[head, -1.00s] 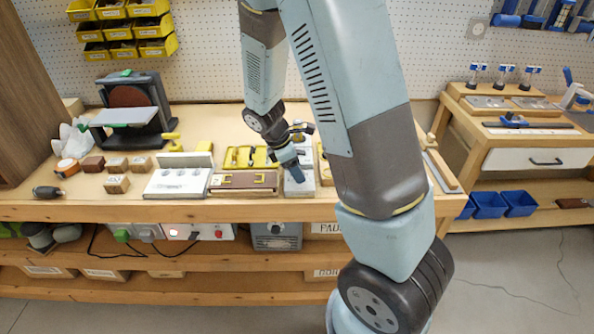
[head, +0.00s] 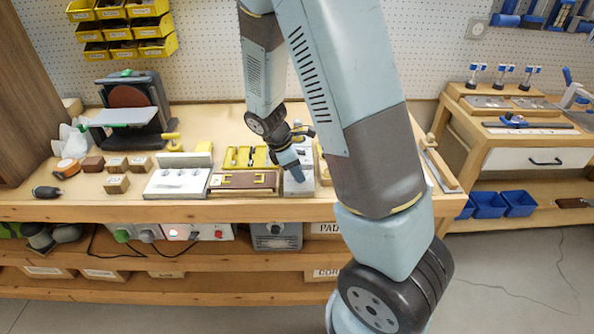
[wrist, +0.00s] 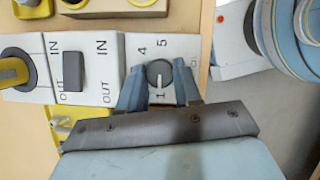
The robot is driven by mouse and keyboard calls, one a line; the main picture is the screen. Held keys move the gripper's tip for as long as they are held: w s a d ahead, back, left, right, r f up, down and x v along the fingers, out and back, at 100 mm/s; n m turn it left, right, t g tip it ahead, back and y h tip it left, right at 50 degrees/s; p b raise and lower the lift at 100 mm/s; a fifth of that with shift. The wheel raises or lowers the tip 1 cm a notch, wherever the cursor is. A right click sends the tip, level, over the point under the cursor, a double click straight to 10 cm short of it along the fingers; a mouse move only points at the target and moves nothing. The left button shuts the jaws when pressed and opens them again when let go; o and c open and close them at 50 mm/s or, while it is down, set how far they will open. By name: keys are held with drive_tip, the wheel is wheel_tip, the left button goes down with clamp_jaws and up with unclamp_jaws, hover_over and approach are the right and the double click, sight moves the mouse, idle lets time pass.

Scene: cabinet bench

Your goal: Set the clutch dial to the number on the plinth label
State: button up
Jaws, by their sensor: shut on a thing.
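The clutch dial (wrist: 158,73) is a round dark grey knob on a white plate (wrist: 134,48). The numbers 4, 5 and 1 show around it; other marks are hidden by my fingers. A pale mark on the knob appears to face the 1, though it is small. My gripper (wrist: 157,82) is shut on the dial, with one blue finger on each side. In the head view my gripper (head: 298,176) is at the bench's front right, over the pale plate, and hides the dial. I cannot make out a plinth label for the dial in either view.
Left of the dial in the wrist view is a dark rocker switch (wrist: 74,71) marked IN and OUT, then a yellow-and-black knob (wrist: 14,72). In the head view, a white box (head: 178,183) and a yellow tray (head: 246,157) sit close to my gripper's left.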

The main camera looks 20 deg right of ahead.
drive_tip(key=shift+m, duration=0.4)
drive_tip(key=shift+c, duration=0.3)
drive_tip(key=m, duration=0.2)
drive_tip(key=m+g, duration=0.1)
drive_tip(key=shift+w+d+m+g+y, duration=0.1)
drive_tip(key=shift+w+m+g+y, duration=0.1)
drive_tip(key=shift+m+g+y, duration=0.15)
drive_tip(key=m, duration=0.2)
drive_tip(key=m+g+y, duration=0.1)
drive_tip(key=m, duration=0.1)
drive_tip(key=shift+w+d+m, duration=0.15)
drive_tip(key=shift+m, duration=0.2)
drive_tip(key=m+y, duration=0.1)
drive_tip(key=m, duration=0.1)
drive_tip(key=m+g, duration=0.1)
drive_tip(key=m, duration=0.1)
drive_tip(key=shift+d+y, duration=0.1)
drive_tip(key=shift+y, duration=0.25)
drive_tip(key=shift+m+y, duration=0.8)
drive_tip(key=shift+m, duration=1.4)
drive_tip(key=o, duration=1)
drive_tip(key=shift+o, duration=0.2)
drive_tip(key=shift+r, duration=0.1)
